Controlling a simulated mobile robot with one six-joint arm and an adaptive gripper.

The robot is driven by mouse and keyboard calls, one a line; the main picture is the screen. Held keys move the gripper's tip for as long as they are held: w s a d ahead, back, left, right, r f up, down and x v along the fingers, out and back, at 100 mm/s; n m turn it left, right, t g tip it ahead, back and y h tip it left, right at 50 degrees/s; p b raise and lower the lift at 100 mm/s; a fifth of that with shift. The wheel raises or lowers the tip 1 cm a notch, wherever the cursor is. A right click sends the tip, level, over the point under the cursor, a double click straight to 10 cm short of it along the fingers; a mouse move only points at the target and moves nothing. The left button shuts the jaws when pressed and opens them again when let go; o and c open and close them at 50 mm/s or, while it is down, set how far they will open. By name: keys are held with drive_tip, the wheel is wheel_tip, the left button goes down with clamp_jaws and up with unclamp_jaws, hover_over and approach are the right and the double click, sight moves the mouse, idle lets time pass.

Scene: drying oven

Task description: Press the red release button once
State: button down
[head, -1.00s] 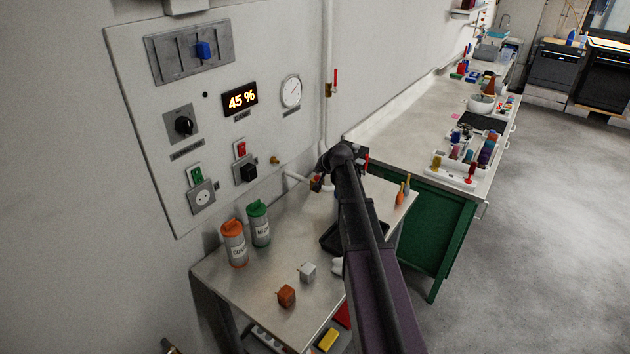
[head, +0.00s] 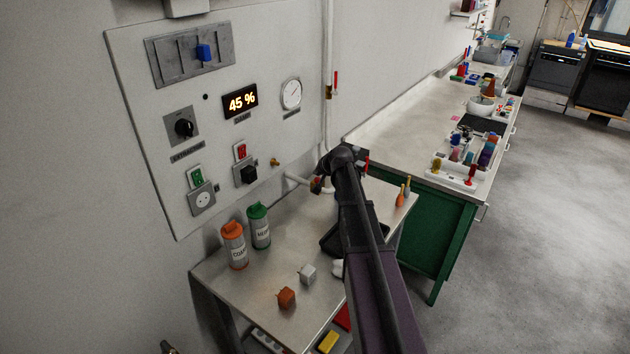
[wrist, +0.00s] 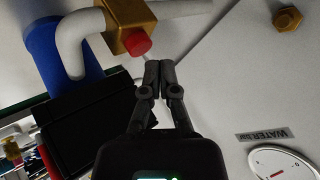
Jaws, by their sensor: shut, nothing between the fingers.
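A round red button (wrist: 137,43) sits on the end of a brass block (wrist: 128,18), which is fitted to a white pipe in the wrist view. In the head view the brass block with its red part (head: 315,184) is at the end of the white pipe, just left of my arm's end. My gripper (wrist: 160,66) is shut and empty. In the wrist view its fingertips are just below and right of the button; I cannot tell whether they touch it. In the head view my wrist hides the fingers.
The wall panel (head: 150,100) carries a red switch (head: 241,151), a 45 % display (head: 240,100) and a gauge (head: 291,93). Below, a small table (head: 255,290) holds two canisters and two cubes. A long bench (head: 400,125) stands behind. A brass knob (wrist: 287,19) shows in the wrist view.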

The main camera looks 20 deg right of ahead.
sight(318, 180)
drive_tip(key=shift+f, duration=0.1)
idle(0.3)
drive_tip(key=shift+f+b, duration=0.3)
drive_tip(key=shift+b, duration=0.1)
drive_tip(key=shift+f+b, duration=0.5)
idle(1.0)
drive_tip(key=shift+r, duration=0.1)
drive_tip(key=shift+r+p, duration=0.85)
drive_tip(key=shift+p, duration=0.05)
wheel_tip(318, 180, up, 5)
drive_tip(key=p, duration=0.5)
idle(0.5)
drive_tip(key=shift+w, duration=0.1)
idle(0.5)
